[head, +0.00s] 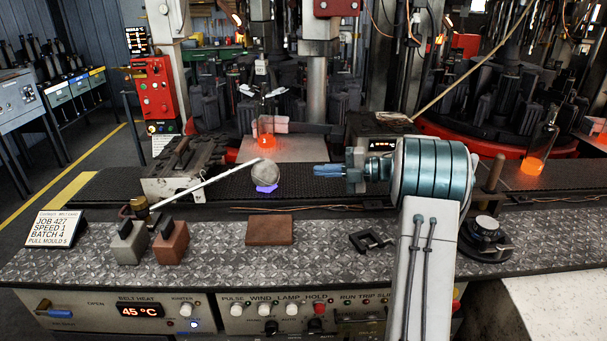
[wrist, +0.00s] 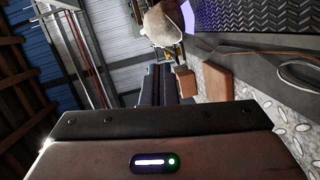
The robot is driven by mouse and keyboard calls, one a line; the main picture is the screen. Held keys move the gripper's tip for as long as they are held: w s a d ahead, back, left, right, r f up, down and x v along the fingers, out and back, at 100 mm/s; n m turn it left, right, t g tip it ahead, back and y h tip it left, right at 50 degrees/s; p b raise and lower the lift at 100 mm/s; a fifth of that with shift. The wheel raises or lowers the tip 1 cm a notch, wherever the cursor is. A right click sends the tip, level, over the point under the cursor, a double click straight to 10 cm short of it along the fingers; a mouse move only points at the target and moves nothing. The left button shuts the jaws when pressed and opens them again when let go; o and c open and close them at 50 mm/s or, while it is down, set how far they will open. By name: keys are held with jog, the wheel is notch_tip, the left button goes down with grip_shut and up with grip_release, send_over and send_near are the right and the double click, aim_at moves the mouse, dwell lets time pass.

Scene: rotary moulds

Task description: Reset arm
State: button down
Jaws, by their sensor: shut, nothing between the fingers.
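My gripper (head: 318,171) reaches left from my teal and white arm, above the conveyor belt. Its blue fingers are together and nothing shows between them. In the wrist view the dark fingers (wrist: 160,85) lie close together beyond the gripper body. A grey rounded lump (head: 265,178) sits left of the fingertips, apart from them, with a purple glow under it. The lump also shows in the wrist view (wrist: 163,22).
On the tread-plate ledge are a card (head: 55,229), a grey block (head: 129,243), a reddish block (head: 170,243), a flat brown block (head: 270,230), a black clamp (head: 372,241) and a round black device (head: 487,236). A pale rod (head: 205,184) slants over the belt. Glowing bottles (head: 540,148) stand behind.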

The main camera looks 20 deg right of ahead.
jog(key=shift+v, duration=0.8)
jog(key=shift+w, duration=0.1)
notch_tip(320, 180, up, 13)
jog(key=w+m+t+h+p, duration=0.1)
jog(key=m+t+h+p, duration=0.2)
jog(key=m+t+h, duration=0.9)
jog(key=s+a+f+m+g+h, duration=0.1)
jog(key=s+a+f+m+g, duration=0.2)
jog(key=s, duration=0.8)
jog(key=s+a+f+m+g+h+p, duration=0.1)
jog(key=s+a+f+m+g, duration=0.3)
jog(key=s, duration=0.8)
jog(key=s+a+f+m+g+h+p, duration=0.1)
jog(key=s+a+f+m+g, duration=0.3)
jog(key=s+m+g, duration=0.5)
jog(key=s+f+m, duration=0.1)
jog(key=s+f, duration=0.1)
jog(key=s, duration=0.1)
jog(key=shift+s+a+m, duration=0.15)
jog(key=shift+m, duration=0.15)
jog(key=shift+f, duration=0.15)
